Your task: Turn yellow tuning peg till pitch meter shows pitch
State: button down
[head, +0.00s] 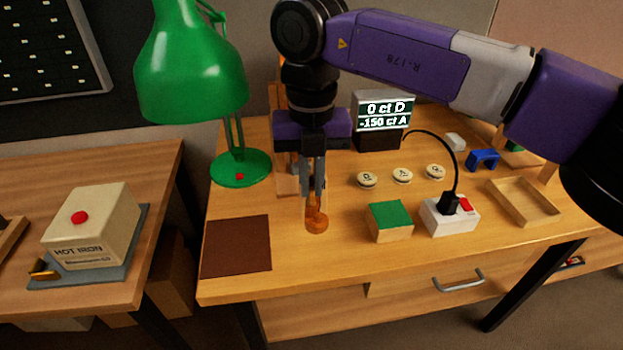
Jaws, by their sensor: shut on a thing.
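The pitch meter (383,113) stands at the back of the bench. Its screen reads "0 ct D" and "-150 ct A". My gripper (315,192) points down over the front middle of the bench, and its fingers are shut. The orange-brown rounded end of the violin (317,224) shows just below the fingertips. More of the orange-brown wood (281,185) shows behind and left of my gripper; the rest is hidden by my arm. I cannot make out the yellow tuning peg itself; the fingers cover the spot they close on.
A green lamp (190,70) stands left of my gripper. A brown mat (236,246) lies front left. A green-topped block (390,221), a white switch box (449,214), several round labelled pieces (402,176) and a wooden tray (523,203) lie right. A hot iron box (92,226) sits on the left table.

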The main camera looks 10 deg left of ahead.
aim_at(311, 188)
jog(key=c, duration=1.5)
grip_release()
jog(key=shift+r, duration=3.95)
